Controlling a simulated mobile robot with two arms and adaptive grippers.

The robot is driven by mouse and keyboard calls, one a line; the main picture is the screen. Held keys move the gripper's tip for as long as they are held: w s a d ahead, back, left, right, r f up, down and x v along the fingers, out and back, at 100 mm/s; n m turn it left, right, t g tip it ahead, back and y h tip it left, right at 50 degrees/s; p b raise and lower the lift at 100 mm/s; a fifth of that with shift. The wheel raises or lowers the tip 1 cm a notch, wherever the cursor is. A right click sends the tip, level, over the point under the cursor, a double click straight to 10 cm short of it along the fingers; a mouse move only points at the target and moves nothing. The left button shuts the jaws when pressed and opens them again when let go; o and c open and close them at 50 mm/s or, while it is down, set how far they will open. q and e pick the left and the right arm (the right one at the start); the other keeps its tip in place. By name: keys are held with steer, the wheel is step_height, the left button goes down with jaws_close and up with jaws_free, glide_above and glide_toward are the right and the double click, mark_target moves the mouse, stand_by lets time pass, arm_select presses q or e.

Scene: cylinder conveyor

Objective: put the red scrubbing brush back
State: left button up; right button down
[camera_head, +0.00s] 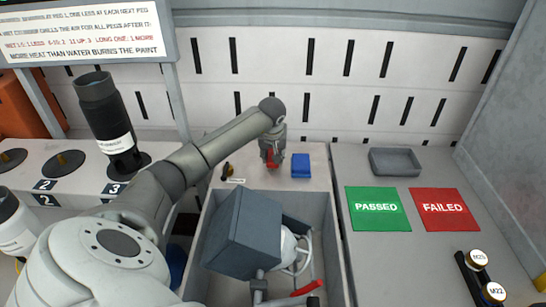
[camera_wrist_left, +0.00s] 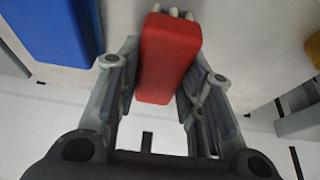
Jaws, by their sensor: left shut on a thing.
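The red scrubbing brush (camera_head: 272,158) is in my left gripper (camera_head: 271,163), over the back ledge behind the basin. The red brush (camera_wrist_left: 168,55) fills the space between the fingers of my left gripper (camera_wrist_left: 164,72) in the left wrist view, with pale knobs at its top edge. The gripper is shut on it. In the head view the gripper hides part of the brush, and I cannot tell whether the brush touches the ledge. My right gripper is not in view.
A blue block (camera_head: 300,165) stands on the ledge just right of the gripper. A small dark-and-yellow item (camera_head: 226,171) lies to the left. The basin (camera_head: 335,245) in front holds a grey box (camera_head: 241,233). Green PASSED (camera_head: 376,208) and red FAILED (camera_head: 446,209) mats lie right.

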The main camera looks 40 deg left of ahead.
arm_select(q)
steer(key=shift+r, duration=0.15)
steer(key=shift+f, duration=0.2)
steer(key=o, duration=1)
steer(key=v, duration=1.2)
steer(key=shift+r, duration=0.2)
